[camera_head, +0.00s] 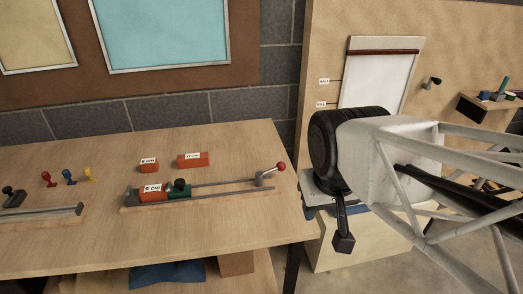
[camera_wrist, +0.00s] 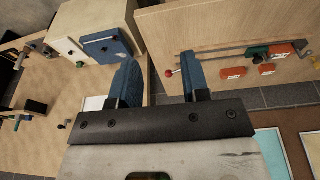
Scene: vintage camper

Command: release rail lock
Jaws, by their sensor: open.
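A rail fixture (camera_head: 225,192) lies on a wooden bench, with a green carriage (camera_head: 178,193) topped by a black knob near its left end. A red ball-ended lever (camera_head: 281,166) stands at the rail's right end. The lever's red ball also shows in the wrist view (camera_wrist: 169,73), in line with the gap between the fingers. My gripper (camera_wrist: 162,70) is open, with two blue fingers apart and nothing held. In the head view my wrist is right of the bench, apart from the lever; the fingertips there are not clearly visible.
An orange labelled block (camera_head: 153,194) sits beside the carriage; two more, a small one (camera_head: 148,165) and a longer one (camera_head: 193,160), lie behind the rail. Red, blue and yellow knobs (camera_head: 68,178) stand at left. A board with a white sheet (camera_head: 378,82) rises at right.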

